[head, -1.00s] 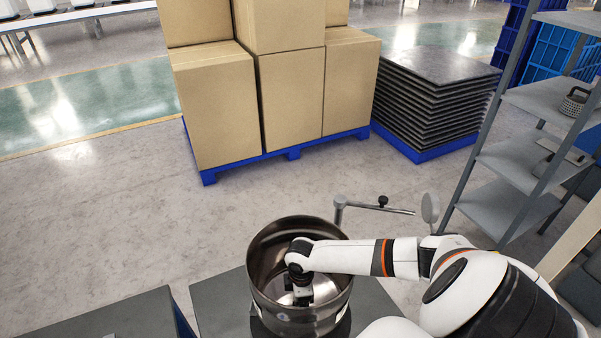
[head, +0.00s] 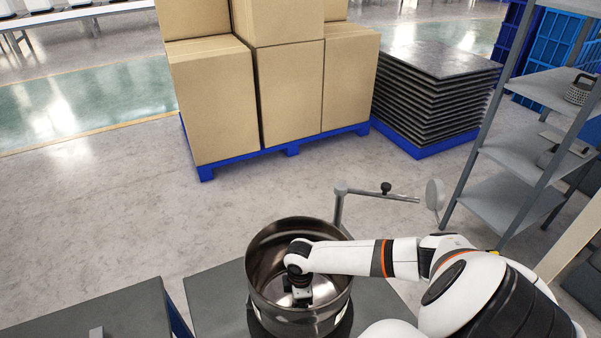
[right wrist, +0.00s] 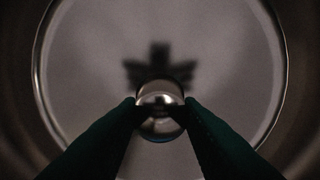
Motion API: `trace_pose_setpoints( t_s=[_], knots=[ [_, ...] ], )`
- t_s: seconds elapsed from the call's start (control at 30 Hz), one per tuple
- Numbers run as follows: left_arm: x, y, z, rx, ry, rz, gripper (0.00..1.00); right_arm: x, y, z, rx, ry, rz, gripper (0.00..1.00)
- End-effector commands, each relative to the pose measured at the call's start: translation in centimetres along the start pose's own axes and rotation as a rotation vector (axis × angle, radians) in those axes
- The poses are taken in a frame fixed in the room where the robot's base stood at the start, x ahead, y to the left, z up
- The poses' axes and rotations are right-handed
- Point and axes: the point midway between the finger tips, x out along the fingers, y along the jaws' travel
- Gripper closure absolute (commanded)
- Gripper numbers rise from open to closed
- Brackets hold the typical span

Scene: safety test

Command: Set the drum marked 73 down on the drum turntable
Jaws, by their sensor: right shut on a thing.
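The drum (head: 340,285) is an open, shiny metal vessel at the bottom centre of the head view, upright over a dark grey table top. A pale label shows at its lower side, but no number can be read. My right gripper (head: 301,294) reaches down inside it. In the right wrist view its two fingers (right wrist: 160,104) are shut on a round shiny knob (right wrist: 160,127) above the drum's floor (right wrist: 220,80). A black edge shows under the drum, perhaps the turntable; most of it is hidden, and I cannot tell whether the drum touches it. My left gripper is not in view.
A bent metal stand (head: 340,205) with a round disc (head: 434,196) rises behind the drum. A second dark table (head: 110,305) is at left. A grey shelf rack (head: 515,200) stands at right. Boxes (head: 290,95) on a blue pallet stand beyond open floor.

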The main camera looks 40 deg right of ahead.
Motion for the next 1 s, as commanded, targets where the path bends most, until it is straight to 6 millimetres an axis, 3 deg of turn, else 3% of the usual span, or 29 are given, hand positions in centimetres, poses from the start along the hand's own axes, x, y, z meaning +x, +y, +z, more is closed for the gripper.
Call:
trace_pose_setpoints(
  t_s=[0.13,0.17,0.3,0.67,1.0],
  knots=[
    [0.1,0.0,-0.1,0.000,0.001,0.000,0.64,0.1,-0.1,0.1,0.000,-0.003,-0.003,1.00],
    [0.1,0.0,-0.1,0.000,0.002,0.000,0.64,0.3,0.0,0.0,0.000,0.000,0.000,0.64],
    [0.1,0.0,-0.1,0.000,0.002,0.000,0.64,0.2,0.0,0.0,0.000,0.000,0.000,0.46],
    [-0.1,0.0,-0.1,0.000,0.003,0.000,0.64,-0.5,0.0,0.0,0.000,0.000,-0.001,0.46],
    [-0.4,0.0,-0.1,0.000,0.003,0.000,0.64,-7.2,-0.1,0.0,-0.002,-0.002,-0.004,0.46]
  ],
)
